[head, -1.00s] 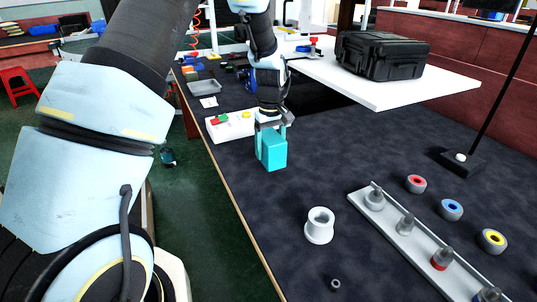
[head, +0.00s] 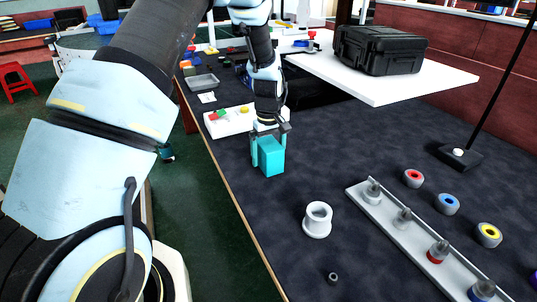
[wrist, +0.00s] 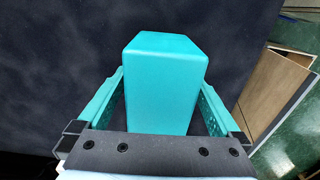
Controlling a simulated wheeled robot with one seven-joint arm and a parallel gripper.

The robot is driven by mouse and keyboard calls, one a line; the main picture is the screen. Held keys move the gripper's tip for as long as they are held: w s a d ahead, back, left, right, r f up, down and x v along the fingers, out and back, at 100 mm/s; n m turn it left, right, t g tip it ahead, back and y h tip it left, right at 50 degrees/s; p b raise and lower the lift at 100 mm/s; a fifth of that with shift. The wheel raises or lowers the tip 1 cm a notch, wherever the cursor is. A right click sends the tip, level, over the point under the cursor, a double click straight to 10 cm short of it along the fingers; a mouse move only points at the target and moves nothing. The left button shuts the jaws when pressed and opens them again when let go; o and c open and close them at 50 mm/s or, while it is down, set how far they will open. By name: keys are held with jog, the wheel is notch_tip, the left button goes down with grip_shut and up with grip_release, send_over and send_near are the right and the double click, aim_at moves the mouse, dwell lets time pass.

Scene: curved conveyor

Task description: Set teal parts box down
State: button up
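The teal parts box (head: 271,157) stands upright on the dark table mat, left of the middle of the head view. It fills the centre of the wrist view (wrist: 163,80). My gripper (head: 268,147) is directly above and around it, with a teal finger on each side. The box's underside is hidden.
A white flanged ring (head: 317,220) and a grey peg rail (head: 400,228) are to the front right. A black case (head: 380,50) rests on a white shelf (head: 405,90). The mat right of the box is clear.

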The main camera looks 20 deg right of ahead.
jog(key=shift+r, duration=0.1)
notch_tip(320, 180, up, 12)
jog(key=shift+r+b, duration=0.1)
jog(key=shift+b, duration=0.95)
jog(key=a+r, duration=0.1)
jog(key=a, duration=1)
jog(key=s+a+m, duration=0.1)
jog(key=s+a, duration=0.4)
jog(key=a, duration=0.5)
jog(key=s+a+m+t, duration=0.1)
jog(key=s+a, duration=0.4)
jog(key=a, duration=0.5)
jog(key=shift+s+a+t, duration=0.2)
jog(key=shift+s+t, duration=0.1)
jog(key=shift+s, duration=0.05)
jog(key=shift+r+p, duration=0.75)
jog(key=shift+p, duration=0.05)
